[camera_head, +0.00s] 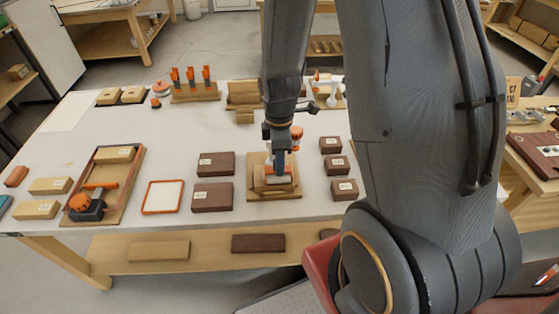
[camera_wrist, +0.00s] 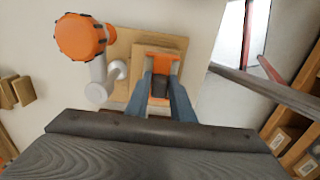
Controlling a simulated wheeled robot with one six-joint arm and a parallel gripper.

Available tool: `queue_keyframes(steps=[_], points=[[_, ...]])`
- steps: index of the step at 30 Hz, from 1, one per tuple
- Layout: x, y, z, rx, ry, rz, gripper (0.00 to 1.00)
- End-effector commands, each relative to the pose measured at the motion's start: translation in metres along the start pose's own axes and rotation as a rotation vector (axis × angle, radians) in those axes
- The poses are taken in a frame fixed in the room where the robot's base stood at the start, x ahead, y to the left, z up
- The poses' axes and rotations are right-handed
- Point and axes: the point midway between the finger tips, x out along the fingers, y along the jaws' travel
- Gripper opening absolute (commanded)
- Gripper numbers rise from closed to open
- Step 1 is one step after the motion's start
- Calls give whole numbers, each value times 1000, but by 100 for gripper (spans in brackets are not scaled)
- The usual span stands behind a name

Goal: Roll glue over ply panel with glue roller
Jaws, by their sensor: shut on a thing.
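My gripper (camera_head: 279,160) points down over a wooden base board (camera_head: 256,189) at the middle of the bench. Its two blue-grey fingers also show in the wrist view (camera_wrist: 162,80). They are shut on an orange-and-dark piece (camera_wrist: 160,88), which looks like the glue roller; its lower part is hard to make out. Below it is a light wooden panel (camera_wrist: 146,50), likely the ply panel, on the base board. I cannot tell whether the roller touches the panel. An orange-rimmed tray with a white inside (camera_head: 163,197) lies to the left.
An orange knob on a pale bent arm (camera_wrist: 80,37) stands close beside the panel. Dark brown blocks (camera_head: 213,197) lie left of the board, and several more (camera_head: 343,190) to its right. A wooden tray (camera_head: 128,188) with an orange-and-dark tool lies further left. Bare bench shows behind the dark blocks.

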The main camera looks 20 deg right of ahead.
Motion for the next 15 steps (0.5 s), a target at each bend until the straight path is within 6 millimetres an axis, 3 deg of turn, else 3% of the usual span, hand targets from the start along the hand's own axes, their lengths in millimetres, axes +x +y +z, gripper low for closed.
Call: queue_keyframes(steps=[15], points=[[2, 21, 0, 0, 0, 0, 4]])
